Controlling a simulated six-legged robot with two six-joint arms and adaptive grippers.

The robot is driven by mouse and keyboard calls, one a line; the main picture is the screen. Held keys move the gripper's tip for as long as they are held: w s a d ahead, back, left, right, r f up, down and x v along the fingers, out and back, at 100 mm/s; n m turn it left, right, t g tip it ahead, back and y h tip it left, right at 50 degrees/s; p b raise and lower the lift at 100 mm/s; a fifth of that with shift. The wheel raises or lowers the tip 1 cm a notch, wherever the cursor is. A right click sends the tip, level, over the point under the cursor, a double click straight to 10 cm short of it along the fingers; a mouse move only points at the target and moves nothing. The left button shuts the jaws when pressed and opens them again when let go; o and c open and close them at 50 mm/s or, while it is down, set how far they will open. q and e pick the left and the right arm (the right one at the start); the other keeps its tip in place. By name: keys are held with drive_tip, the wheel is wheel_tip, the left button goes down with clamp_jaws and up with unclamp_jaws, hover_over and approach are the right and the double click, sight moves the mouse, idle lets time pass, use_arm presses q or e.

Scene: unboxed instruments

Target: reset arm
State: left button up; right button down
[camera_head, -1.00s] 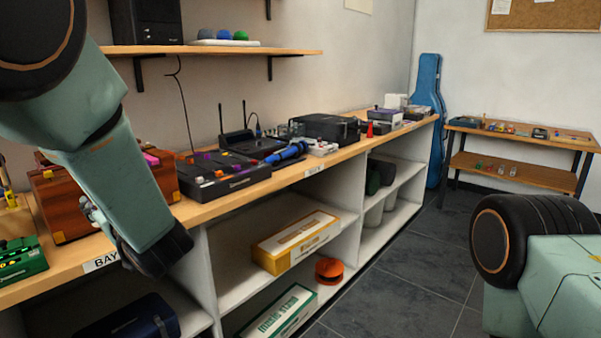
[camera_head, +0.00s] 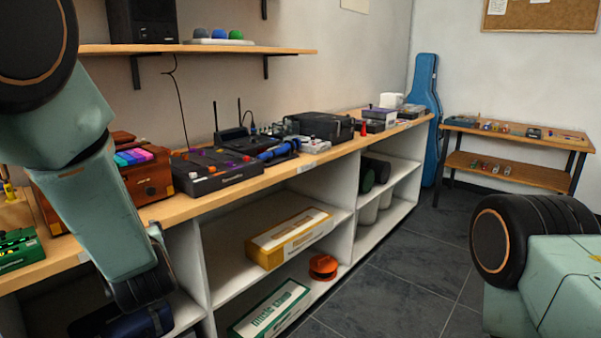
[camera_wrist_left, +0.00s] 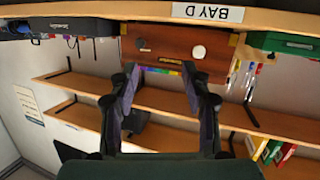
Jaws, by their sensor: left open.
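My left arm (camera_head: 105,205) comes in from the left and hangs down in front of the bench edge. Its gripper is hidden behind the arm in the head view. In the left wrist view my left gripper (camera_wrist_left: 162,82) has its two dark fingers spread apart, with nothing between them. That view looks upside down. Beyond the fingers is a brown wooden box (camera_wrist_left: 180,45) with coloured bars. The same wooden box (camera_head: 150,183) stands on the bench in the head view, partly behind my arm. My right gripper is not in view; only my right arm's joint shows at the right.
The wooden bench (camera_head: 228,188) carries a black device (camera_head: 215,172), a black case (camera_head: 320,127) and a green box (camera_head: 20,252). Cubbies below hold a yellow box (camera_head: 288,238) and a dark blue case (camera_head: 122,327). Open floor (camera_head: 408,268) lies to the right.

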use_arm(q)
drive_tip(key=s+d+f+m+g+h, duration=0.3)
drive_tip(key=s+f, duration=0.6)
drive_tip(key=f, duration=0.3)
drive_tip(key=s+d+f+m+g+h, duration=0.35)
drive_tip(key=s+f, duration=0.55)
drive_tip(key=f, duration=0.4)
drive_tip(key=s+d+f+g, duration=0.1)
drive_tip(key=s+f+g, duration=0.2)
drive_tip(key=s, duration=0.8)
drive_tip(key=s+d+f+g+h, duration=0.1)
drive_tip(key=s+f+g, duration=0.2)
drive_tip(key=s, duration=0.9)
wheel_tip(320, 180, down, 3)
drive_tip(key=shift+r, duration=0.15)
